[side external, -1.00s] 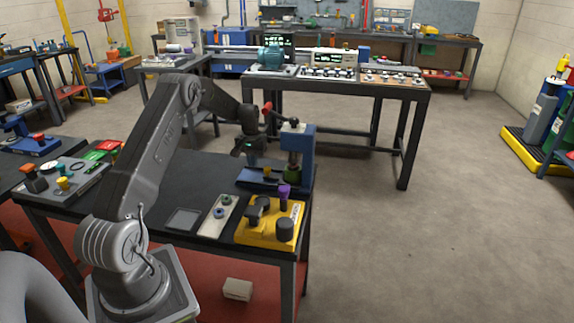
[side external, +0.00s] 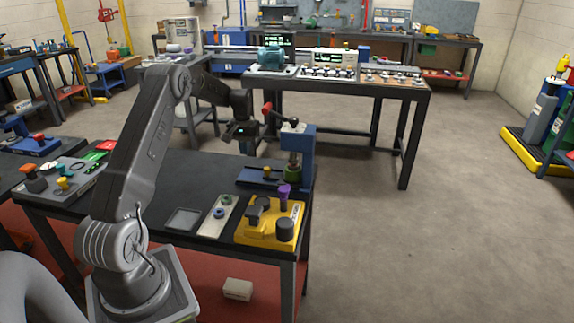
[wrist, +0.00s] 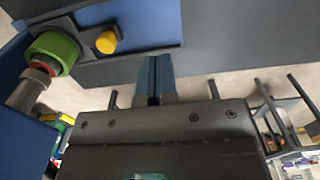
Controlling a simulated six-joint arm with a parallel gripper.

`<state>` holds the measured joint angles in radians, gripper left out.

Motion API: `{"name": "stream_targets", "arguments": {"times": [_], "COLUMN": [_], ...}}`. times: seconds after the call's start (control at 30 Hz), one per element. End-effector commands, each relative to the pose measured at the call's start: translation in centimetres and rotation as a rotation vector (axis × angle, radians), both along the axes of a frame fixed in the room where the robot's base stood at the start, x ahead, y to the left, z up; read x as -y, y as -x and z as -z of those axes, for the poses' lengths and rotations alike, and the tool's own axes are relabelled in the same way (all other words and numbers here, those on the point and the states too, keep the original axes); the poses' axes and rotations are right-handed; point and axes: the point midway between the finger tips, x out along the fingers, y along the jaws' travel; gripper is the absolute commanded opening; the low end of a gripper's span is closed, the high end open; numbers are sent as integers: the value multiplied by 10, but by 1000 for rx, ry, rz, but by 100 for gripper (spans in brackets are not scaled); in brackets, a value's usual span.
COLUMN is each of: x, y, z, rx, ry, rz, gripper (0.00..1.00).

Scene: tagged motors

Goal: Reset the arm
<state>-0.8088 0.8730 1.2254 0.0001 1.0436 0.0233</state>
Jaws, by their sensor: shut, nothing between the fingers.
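My gripper (side external: 240,133) hangs above the dark workbench (side external: 165,180), just left of the blue press (side external: 300,150) in the side view. In the wrist view my gripper's fingers (wrist: 154,78) are together with nothing between them. The wrist view also shows the press's green ring (wrist: 55,50) and a yellow knob (wrist: 106,42) on its blue base. In the side view the green ring (side external: 292,173) sits under the press ram. The gripper is apart from the press.
A yellow fixture (side external: 270,225) with a purple-topped peg stands at the bench's front right. A pale plate with two rings (side external: 217,215) and a dark tray (side external: 183,219) lie beside it. A control panel (side external: 65,180) is at the left. The bench's middle is clear.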

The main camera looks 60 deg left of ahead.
Motion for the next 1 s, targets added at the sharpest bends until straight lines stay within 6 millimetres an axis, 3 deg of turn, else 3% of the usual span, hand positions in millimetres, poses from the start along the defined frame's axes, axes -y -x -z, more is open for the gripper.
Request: {"name": "stream_targets", "arguments": {"times": [0.17,0.27,0.4,0.53,0.67,0.8,1.0], "x": [11,37,97,161,222,283,354], "y": [-5,-12,-17,-9,13,49,115], "z": [-13,-41,-95,-141,-177,-204,-219], "rx": [10,31,74,122,175,236,330], "ry": [-10,-30,-66,-98,-126,-153,-179], "rz": [19,62,153,247,341,441,581], "gripper": [0,0,0,0,0,0,0]}}
